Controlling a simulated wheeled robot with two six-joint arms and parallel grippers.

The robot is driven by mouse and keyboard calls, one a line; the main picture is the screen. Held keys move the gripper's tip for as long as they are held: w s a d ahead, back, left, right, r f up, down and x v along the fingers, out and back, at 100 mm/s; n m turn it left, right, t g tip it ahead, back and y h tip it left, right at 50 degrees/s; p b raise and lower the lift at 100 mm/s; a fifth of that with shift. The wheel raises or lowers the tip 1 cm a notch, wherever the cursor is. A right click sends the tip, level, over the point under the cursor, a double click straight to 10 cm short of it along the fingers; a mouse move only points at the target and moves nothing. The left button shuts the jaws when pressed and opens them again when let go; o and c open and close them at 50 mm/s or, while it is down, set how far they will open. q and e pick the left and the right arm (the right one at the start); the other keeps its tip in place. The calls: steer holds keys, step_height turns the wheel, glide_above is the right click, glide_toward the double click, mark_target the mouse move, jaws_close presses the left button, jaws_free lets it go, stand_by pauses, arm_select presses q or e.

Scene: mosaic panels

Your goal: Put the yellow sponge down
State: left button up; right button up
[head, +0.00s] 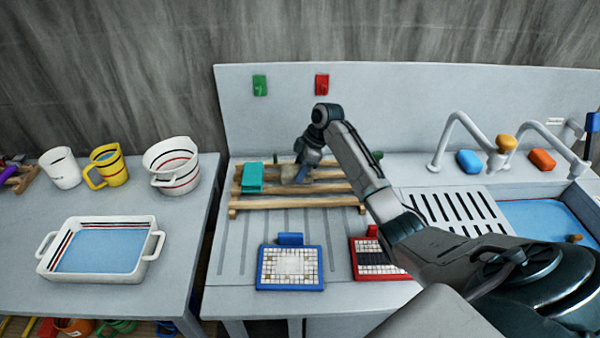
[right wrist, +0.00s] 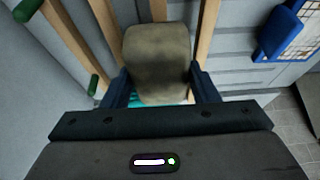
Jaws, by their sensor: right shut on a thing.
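A dull, dirty yellow-brown sponge (head: 294,174) is at the wooden slatted rack on the counter. It also shows in the right wrist view (right wrist: 156,58), between the two fingers. My right gripper (head: 308,158) is shut on it from above, and the fingers show on both sides of it in the right wrist view (right wrist: 160,88). The wooden rack (head: 300,203) lies behind and below the sponge. I cannot tell whether the sponge touches the slats. My left gripper is not in view.
A teal sponge (head: 252,178) lies on the rack just left. Blue-framed (head: 290,287) and red-framed (head: 398,277) mosaic panels are in front. Taps (head: 460,130) and a blue basin (head: 550,220) are right. A white tub (head: 150,262), yellow jug (head: 107,168) and other vessels are left.

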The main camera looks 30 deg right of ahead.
step_height(320, 180, down, 2)
steer(key=shift+s+f+p, duration=0.1)
steer(key=shift+p, duration=0.6)
steer(key=shift+f, duration=0.4)
steer(key=o, duration=0.9)
